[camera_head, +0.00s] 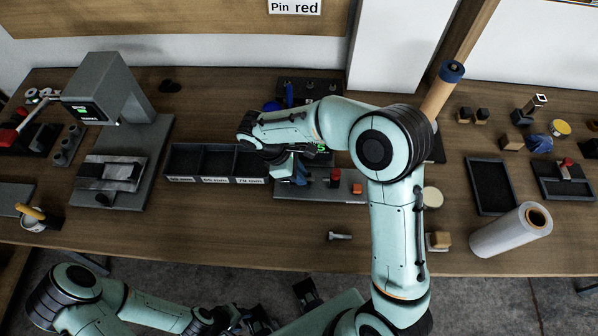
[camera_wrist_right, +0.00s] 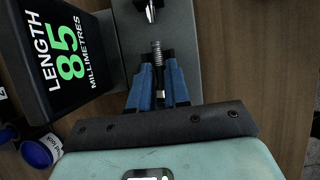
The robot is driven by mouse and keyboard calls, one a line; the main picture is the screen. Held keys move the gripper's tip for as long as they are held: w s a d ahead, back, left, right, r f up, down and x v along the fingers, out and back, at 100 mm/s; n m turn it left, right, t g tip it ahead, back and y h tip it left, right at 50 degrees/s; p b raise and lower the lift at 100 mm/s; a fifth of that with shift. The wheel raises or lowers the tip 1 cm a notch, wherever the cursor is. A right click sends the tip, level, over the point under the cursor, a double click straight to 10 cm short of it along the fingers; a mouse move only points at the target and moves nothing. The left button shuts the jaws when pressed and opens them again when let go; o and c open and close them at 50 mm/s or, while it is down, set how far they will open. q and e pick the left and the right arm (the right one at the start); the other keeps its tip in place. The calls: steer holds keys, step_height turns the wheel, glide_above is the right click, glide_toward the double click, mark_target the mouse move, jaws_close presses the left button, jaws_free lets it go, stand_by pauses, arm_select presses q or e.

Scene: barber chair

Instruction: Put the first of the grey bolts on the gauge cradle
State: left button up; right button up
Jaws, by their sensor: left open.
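My right gripper (camera_head: 297,172) reaches over the length gauge (camera_head: 330,192) in the head view. In the right wrist view its blue fingers (camera_wrist_right: 158,84) are shut on a grey bolt (camera_wrist_right: 157,62), with the threaded shank showing between them. The bolt is over or on the gauge cradle (camera_wrist_right: 168,55); exact contact is hidden. The display (camera_wrist_right: 68,55) reads length 85 millimetres. A second grey bolt (camera_head: 340,236) lies on the table near the front edge. My left gripper (camera_head: 283,309) is open and empty below the table's front edge.
A black tray with several labelled compartments (camera_head: 217,179) stands left of the gauge. A grey machine with a screen (camera_head: 105,90) is further left. A white roll (camera_head: 510,230) and a dark tray (camera_head: 490,186) are on the right. The table front around the loose bolt is mostly clear.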

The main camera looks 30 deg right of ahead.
steer(key=shift+o, duration=1.1)
steer(key=shift+r, duration=0.25)
arm_select(q)
steer(key=shift+w+r+p, duration=0.25)
steer(key=shift+r+p, duration=0.25)
steer(key=shift+r, duration=0.1)
steer(key=shift+w+r+p, duration=0.25)
steer(key=shift+r+p, duration=0.25)
steer(key=shift+r, duration=0.05)
arm_select(e)
steer(key=v, duration=1.1)
steer(key=shift+a+r, duration=0.2)
steer(key=shift+r, duration=0.15)
